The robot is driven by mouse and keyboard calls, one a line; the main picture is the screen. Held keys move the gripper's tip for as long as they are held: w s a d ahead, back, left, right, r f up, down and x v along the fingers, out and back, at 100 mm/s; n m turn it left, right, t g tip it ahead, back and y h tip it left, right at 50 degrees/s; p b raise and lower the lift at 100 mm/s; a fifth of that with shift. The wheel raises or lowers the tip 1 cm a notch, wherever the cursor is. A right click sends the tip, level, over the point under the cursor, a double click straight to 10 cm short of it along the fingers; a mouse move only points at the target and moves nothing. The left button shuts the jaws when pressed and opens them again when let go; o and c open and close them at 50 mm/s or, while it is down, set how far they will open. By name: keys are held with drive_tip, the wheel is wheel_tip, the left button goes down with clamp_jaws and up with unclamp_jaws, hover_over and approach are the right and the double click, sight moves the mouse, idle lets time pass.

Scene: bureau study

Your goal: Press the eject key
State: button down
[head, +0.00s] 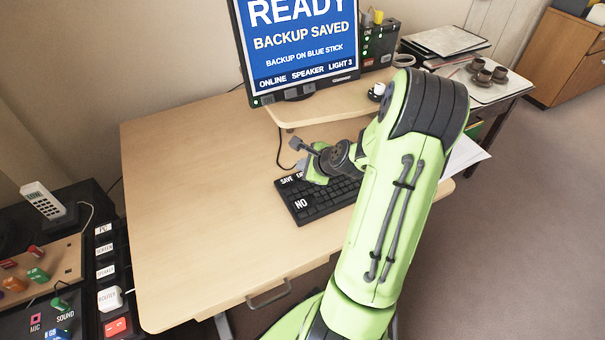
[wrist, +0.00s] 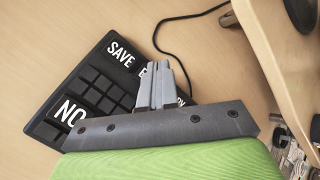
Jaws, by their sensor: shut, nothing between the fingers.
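The black keyboard (head: 318,203) lies on the wooden desk under my forearm. In the wrist view the keyboard (wrist: 100,82) shows large white labels SAVE and NO. Beside SAVE is a key whose label starts with E (wrist: 150,69); my fingers cover the rest of the label. The head view also shows this E key (head: 300,174), partly hidden by my gripper. My gripper (head: 299,165) is at the keyboard's back edge, its fingers (wrist: 161,72) shut and empty over the E key area. I cannot tell whether they touch it.
The monitor (head: 300,45) reads READY, BACKUP SAVED, BACKUP ON BLUE STICK. It stands on a raised shelf (head: 335,105) behind the keyboard. A black cable (wrist: 185,17) runs behind the keyboard. The desk's left side (head: 190,220) is clear.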

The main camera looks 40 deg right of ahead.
drive_tip(key=shift+f, duration=0.15)
idle(0.5)
drive_tip(key=shift+f, duration=0.3)
drive_tip(key=shift+f+b, duration=0.45)
drive_tip(key=shift+b, duration=0.1)
idle(0.4)
drive_tip(key=shift+r, duration=0.1)
drive_tip(key=shift+r+p, duration=0.85)
drive_tip(key=shift+p, duration=0.05)
wheel_tip(320, 180, up, 5)
drive_tip(key=p, duration=0.5)
drive_tip(key=shift+r, duration=0.1)
